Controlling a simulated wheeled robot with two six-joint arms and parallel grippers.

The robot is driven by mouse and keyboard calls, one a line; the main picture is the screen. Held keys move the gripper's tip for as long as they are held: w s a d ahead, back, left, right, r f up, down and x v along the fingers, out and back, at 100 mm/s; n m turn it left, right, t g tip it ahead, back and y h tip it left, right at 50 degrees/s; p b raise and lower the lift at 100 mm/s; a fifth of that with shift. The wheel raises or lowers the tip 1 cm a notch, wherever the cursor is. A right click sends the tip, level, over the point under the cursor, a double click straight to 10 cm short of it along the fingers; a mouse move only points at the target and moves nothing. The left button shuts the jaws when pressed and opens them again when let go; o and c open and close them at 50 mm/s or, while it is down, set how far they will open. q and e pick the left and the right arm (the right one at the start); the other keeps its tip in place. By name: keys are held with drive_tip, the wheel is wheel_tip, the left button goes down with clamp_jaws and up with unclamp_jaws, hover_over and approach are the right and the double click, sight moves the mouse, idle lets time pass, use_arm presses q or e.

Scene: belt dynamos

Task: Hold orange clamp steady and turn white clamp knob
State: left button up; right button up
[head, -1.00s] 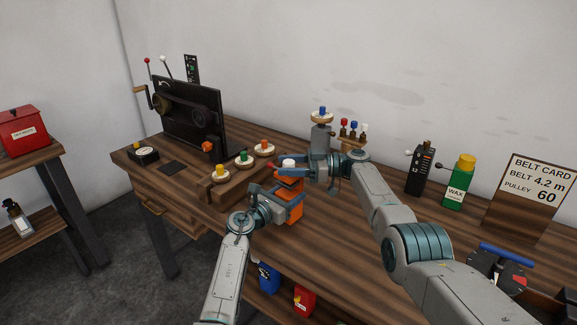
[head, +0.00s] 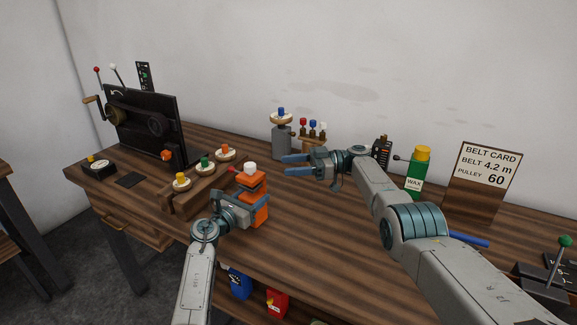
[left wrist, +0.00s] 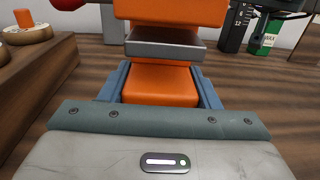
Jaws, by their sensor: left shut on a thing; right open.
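The orange clamp (head: 260,213) stands upright at the front of the wooden workbench, with a grey plate between its orange parts. The white knob (head: 250,168) sits on its top, and a red-tipped lever (head: 236,169) points left from there. My left gripper (head: 240,206) is shut on the clamp's lower body. In the left wrist view the blue fingers sit on both sides of the orange block (left wrist: 160,85); the white knob is out of that view. My right gripper (head: 290,165) is open and empty, to the right of the knob and apart from it.
A wooden block with several coloured knobs (head: 190,194) stands just left of the clamp. A grey post with a blue-topped disc (head: 281,140) stands behind. A green wax bottle (head: 414,178) and belt card (head: 482,180) are right.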

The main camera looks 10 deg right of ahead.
drive_tip(key=m+t+h, duration=0.7)
drive_tip(key=m+t, duration=0.4)
drive_tip(key=t, duration=0.4)
approach(254, 170)
drive_tip(key=x, duration=1.1)
drive_tip(key=shift+w+a, duration=0.25)
drive_tip(key=shift+w, duration=0.05)
drive_tip(key=c, duration=1)
